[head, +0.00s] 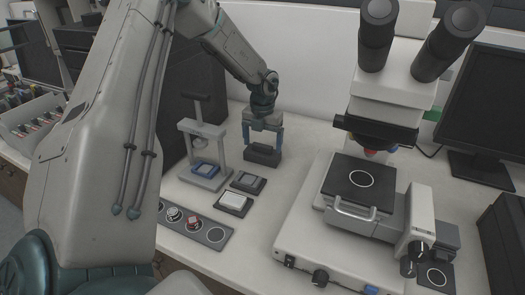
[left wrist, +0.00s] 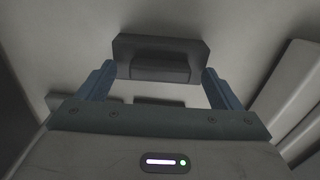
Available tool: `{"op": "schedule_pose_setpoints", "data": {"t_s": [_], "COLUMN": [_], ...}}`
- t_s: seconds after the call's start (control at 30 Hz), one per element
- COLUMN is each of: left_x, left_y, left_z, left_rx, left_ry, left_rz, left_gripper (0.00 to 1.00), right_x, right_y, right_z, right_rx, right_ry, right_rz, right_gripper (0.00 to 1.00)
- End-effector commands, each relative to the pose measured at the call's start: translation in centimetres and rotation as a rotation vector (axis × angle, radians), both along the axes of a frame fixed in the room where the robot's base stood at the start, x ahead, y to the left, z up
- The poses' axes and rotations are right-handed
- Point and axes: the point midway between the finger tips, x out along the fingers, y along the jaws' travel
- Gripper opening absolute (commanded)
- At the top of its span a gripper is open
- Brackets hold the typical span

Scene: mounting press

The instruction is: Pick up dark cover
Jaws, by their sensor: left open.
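The dark cover (head: 262,155) is a small dark block with a raised grip on top, lying on the white bench behind the small trays. In the left wrist view the dark cover (left wrist: 160,58) sits just beyond the fingers, its raised part facing the gap. My left gripper (head: 263,132) is open above it, with its blue fingers pointing down. In the left wrist view the left gripper (left wrist: 160,78) has one finger on each side of the raised part; whether they touch it cannot be told. My right gripper is not in view.
A small grey press (head: 207,182) with a blue frame stands left of the cover. A dark tray (head: 248,183), a white-topped tray (head: 233,203) and a grey strip with samples (head: 212,236) lie in front. A microscope (head: 390,110) stands on the right.

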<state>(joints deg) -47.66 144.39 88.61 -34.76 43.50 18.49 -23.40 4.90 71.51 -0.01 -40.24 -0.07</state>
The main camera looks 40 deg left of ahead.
Motion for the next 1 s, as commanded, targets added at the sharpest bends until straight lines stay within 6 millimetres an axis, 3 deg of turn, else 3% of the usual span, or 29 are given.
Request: {"op": "schedule_pose_setpoints", "data": {"t_s": [0.23,0.47,0.77,1.0], "left_x": [0.0,0.0,0.0,-0.1], "left_y": [0.0,0.0,0.0,0.7], "left_z": [-0.1,-0.1,0.0,1.1], "left_rx": [0.0,0.0,0.0,0.0], "left_ry": [-0.001,-0.001,-0.001,-0.003], "left_rz": [0.0,-0.001,-0.001,0.001], "left_gripper": [0.85,0.39,0.38,0.38], "right_x": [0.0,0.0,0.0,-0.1], "right_y": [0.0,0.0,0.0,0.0], "right_z": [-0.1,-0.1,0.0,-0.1], "right_rx": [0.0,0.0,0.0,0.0], "right_ry": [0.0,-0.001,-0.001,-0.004], "right_rz": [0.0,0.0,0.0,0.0], "right_gripper": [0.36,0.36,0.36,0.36]}}
